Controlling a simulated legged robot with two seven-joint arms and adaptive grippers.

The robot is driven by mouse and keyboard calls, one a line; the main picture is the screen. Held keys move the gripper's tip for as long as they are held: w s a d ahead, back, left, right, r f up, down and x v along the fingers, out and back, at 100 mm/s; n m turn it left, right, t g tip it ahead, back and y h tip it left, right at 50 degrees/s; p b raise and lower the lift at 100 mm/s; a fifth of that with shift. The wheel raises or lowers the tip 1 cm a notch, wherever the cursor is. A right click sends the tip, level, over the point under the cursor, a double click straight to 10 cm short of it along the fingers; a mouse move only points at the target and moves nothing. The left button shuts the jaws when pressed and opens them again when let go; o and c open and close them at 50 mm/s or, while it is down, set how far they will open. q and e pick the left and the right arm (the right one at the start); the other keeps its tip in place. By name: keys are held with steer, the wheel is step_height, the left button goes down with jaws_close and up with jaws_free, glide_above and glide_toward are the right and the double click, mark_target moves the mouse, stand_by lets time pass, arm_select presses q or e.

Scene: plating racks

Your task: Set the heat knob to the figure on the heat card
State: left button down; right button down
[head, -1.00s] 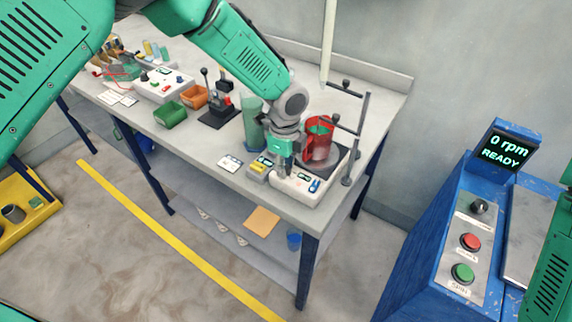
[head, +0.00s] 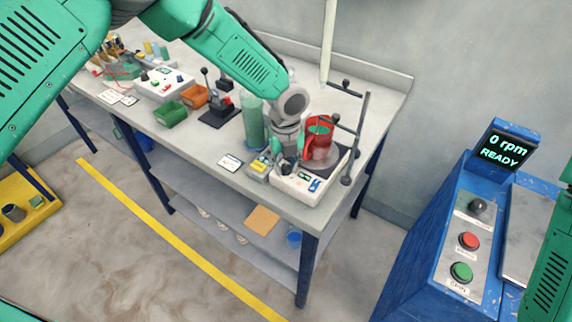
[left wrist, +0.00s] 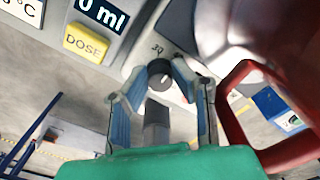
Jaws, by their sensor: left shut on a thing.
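The heat knob (left wrist: 159,77) is a dark round knob with a pale pointer mark, on the pale front of the hotplate unit (head: 296,192). My left gripper (left wrist: 160,72) has its two blue-padded fingers shut around the knob; it also shows in the head view (head: 284,171), where it hides the knob. A small scale figure, perhaps 30, is printed beside the knob in the left wrist view. The white heat card (head: 231,162) lies left of the unit; a card corner with "°C" (left wrist: 24,9) shows in the left wrist view, its number cut off. My right gripper is out of view.
A red jug (head: 317,140) stands on the hotplate; its handle (left wrist: 235,115) is close beside my left fingers. A dosing box with a yellow DOSE button (left wrist: 88,42) reads 0 ml. A green cylinder (head: 253,122) and a metal stand (head: 360,140) are near. A blue console (head: 440,225) stands right.

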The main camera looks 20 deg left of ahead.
mark_target(286, 164)
arm_select(q)
steer(key=shift+w+r+m, duration=0.2)
steer(key=shift+w+m, duration=0.1)
steer(key=shift+m, duration=0.2)
steer(key=c, duration=1.4)
jaws_free()
steer(key=shift+o, duration=0.2)
steer(key=shift+f, duration=0.1)
steer(key=shift+a+r, duration=0.1)
steer(key=shift+r, duration=3.8)
